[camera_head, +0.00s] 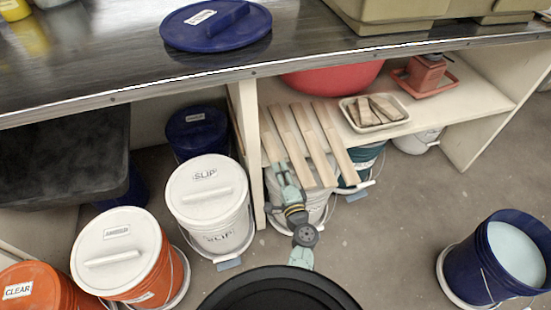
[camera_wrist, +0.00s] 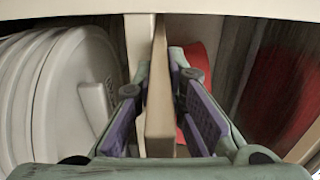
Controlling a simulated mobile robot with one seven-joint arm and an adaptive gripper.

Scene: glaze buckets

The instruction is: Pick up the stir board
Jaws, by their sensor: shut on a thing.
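Several pale wooden stir boards lie side by side on the shelf under the counter, with their near ends sticking out past its front edge. My gripper (camera_head: 278,168) is at the near end of the leftmost stir board (camera_head: 269,147). In the wrist view my gripper (camera_wrist: 160,112) has its purple pads on both sides of this stir board (camera_wrist: 159,95), shut on it. The board stands on edge between the fingers, and its far part runs away from me. The other boards (camera_head: 331,146) lie to the right of my gripper.
A tray with wood blocks (camera_head: 401,116) and a red bowl (camera_head: 333,78) are on the shelf (camera_head: 460,98) to the right. A white SLIP bucket (camera_head: 208,187) stands left of my arm; a blue bucket (camera_head: 475,265) stands at right. The counter edge (camera_head: 200,78) overhangs the shelf.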

